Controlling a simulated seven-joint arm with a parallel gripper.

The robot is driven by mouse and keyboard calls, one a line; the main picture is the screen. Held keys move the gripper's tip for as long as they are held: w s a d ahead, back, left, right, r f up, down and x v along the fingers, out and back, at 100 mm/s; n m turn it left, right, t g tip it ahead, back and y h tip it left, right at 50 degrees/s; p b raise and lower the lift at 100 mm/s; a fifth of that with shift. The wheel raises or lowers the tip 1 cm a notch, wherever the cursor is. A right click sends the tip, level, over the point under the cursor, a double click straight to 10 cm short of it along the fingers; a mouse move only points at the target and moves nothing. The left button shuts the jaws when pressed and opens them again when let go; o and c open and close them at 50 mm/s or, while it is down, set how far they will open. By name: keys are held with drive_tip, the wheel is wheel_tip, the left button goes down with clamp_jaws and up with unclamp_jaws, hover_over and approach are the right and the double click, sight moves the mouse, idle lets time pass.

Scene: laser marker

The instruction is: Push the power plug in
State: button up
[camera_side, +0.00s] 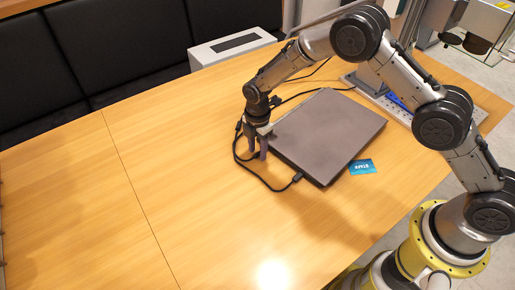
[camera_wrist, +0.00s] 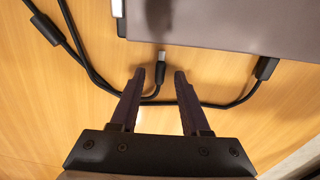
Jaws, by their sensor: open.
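My gripper (camera_wrist: 159,74) is open, with its two dark fingers pointing at the laptop's edge. A black plug with a silver metal tip (camera_wrist: 161,57) lies between the fingertips, apart from both fingers. Its tip points at the edge of the closed dark laptop (camera_wrist: 230,22), with a small gap of table between. In the side view my gripper (camera_side: 257,152) is low over the table at the left edge of the laptop (camera_side: 328,132). The plug is hidden or too small to tell there. The laptop's socket is not visible.
A second black connector (camera_wrist: 266,68) sits against the laptop edge on the right; it also shows in the side view (camera_side: 297,177). A black cable (camera_wrist: 205,103) loops under the fingers. A blue card (camera_side: 362,167) lies right of the laptop. The table's left part is clear.

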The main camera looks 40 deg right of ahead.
drive_tip(key=shift+c, duration=0.2)
clamp_jaws()
idle(1.3)
